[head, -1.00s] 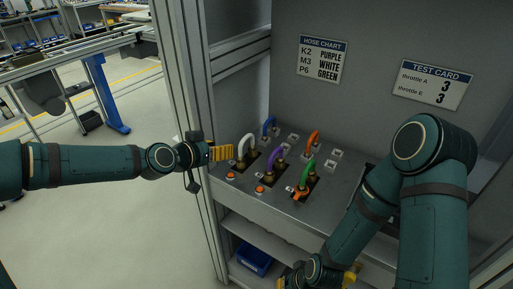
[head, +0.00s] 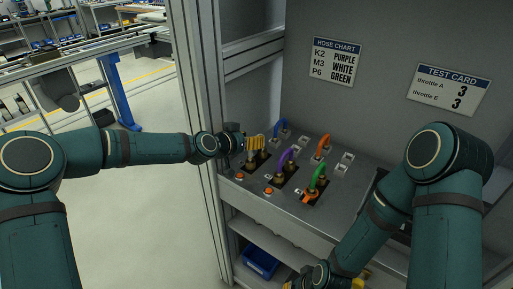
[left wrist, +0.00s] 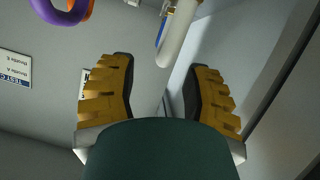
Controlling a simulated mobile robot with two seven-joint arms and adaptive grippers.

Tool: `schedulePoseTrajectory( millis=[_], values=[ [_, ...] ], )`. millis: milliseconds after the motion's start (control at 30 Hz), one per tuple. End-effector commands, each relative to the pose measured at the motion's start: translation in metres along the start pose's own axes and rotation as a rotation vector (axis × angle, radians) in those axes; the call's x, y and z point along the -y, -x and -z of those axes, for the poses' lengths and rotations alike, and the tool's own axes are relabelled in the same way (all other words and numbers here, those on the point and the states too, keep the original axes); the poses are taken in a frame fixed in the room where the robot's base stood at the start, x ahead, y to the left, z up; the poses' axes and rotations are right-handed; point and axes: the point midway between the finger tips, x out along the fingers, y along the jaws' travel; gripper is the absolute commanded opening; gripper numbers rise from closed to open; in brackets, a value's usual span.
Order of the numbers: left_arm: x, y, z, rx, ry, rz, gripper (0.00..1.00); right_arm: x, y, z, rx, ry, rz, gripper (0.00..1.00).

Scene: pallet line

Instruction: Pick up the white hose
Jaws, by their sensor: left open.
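The white hose (left wrist: 178,35) shows in the left wrist view as a pale curved tube beyond the fingertips, in line with the gap between them. In the head view it is almost wholly hidden behind my left gripper (head: 256,143). That gripper is at the hose's place on the panel. In the left wrist view my left gripper (left wrist: 158,90) is open, its two yellow fingers wide apart with nothing between the pads. My right gripper (head: 328,279) is low at the bottom edge of the head view, partly cut off, and its opening is not clear.
A purple hose (head: 284,160) and a green hose (head: 318,176) stand to the right on the panel (head: 340,190). A blue hose (head: 280,126) and an orange hose (head: 322,147) are behind. A frame post (head: 193,110) is close to my left wrist. A blue bin (head: 260,262) sits below.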

Motion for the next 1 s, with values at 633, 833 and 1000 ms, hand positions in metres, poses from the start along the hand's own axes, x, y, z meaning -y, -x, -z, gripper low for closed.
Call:
schedulePoseTrajectory(
  millis=[633,833,1000],
  values=[
    [0.002,-0.035,-0.003,0.0,0.0,-0.001,0.17,-0.001,-0.003,0.001,-0.002,0.0,0.0,0.0],
    [0.002,-0.035,-0.003,0.0,0.0,-0.001,0.0,-0.001,-0.003,0.001,-0.002,0.0,0.0,0.0],
    [0.002,-0.035,-0.003,0.001,0.0,-0.001,0.0,-0.001,-0.003,0.001,-0.002,0.0,0.0,0.0]
  ],
)
